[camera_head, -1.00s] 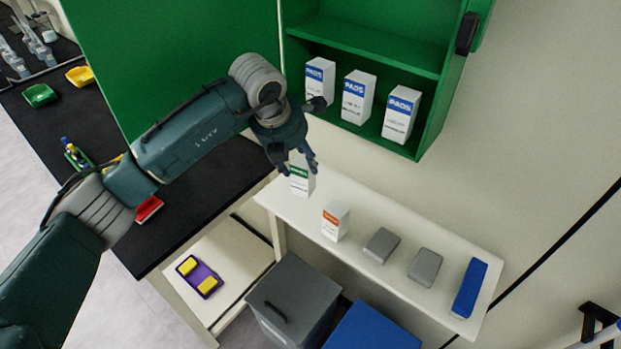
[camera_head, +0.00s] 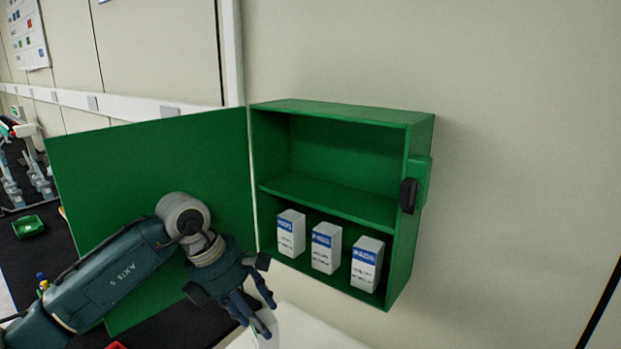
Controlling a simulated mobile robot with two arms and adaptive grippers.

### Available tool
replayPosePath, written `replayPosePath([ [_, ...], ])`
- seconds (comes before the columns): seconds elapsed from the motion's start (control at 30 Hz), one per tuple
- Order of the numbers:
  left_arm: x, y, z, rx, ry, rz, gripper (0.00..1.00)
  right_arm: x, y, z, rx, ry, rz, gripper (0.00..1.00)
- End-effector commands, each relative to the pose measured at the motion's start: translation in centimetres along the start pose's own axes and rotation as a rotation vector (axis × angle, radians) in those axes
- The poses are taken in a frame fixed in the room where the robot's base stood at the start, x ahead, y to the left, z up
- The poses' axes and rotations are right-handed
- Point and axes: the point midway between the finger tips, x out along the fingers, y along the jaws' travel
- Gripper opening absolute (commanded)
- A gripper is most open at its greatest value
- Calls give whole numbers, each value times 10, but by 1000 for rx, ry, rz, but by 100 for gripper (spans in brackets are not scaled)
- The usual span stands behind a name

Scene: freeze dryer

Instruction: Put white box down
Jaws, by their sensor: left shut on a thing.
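My left gripper (camera_head: 262,318) is low in the head view, in front of the open green cabinet, with its fingers pointing down. It is shut on a white box (camera_head: 266,340), of which only a small part shows between and below the fingers at the picture's bottom edge. The box is over or on the white shelf (camera_head: 315,335); I cannot tell whether it touches it. My right gripper is not in view.
The green wall cabinet (camera_head: 345,118) has an empty upper shelf. Three white boxes with blue labels (camera_head: 291,236), (camera_head: 326,250), (camera_head: 367,265) stand on its lower level. Its green door (camera_head: 150,165) is swung open to the left.

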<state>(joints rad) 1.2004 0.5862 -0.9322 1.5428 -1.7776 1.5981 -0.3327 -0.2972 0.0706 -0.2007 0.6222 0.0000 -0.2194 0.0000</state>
Motion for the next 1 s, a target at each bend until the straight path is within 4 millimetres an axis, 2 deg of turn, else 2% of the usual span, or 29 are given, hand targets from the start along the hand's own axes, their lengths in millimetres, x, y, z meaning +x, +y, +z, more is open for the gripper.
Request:
replayPosePath([
  [0.03,12,-8,-16,98,2,-43,25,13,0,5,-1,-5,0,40],
  [0.2,30,-44,-55,496,1,-209,25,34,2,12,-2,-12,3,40],
  [0.43,51,-98,-118,1095,4,-457,25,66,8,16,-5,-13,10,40],
  [0.6,57,-136,-163,1508,6,-627,25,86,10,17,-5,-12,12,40],
  [0.7,57,-152,-183,1685,6,-700,25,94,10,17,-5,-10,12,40],
  [0.8,56,-161,-193,1794,3,-743,25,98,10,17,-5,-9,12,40],
  [1.0,53,-165,-198,1844,6,-763,25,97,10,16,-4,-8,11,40],
])
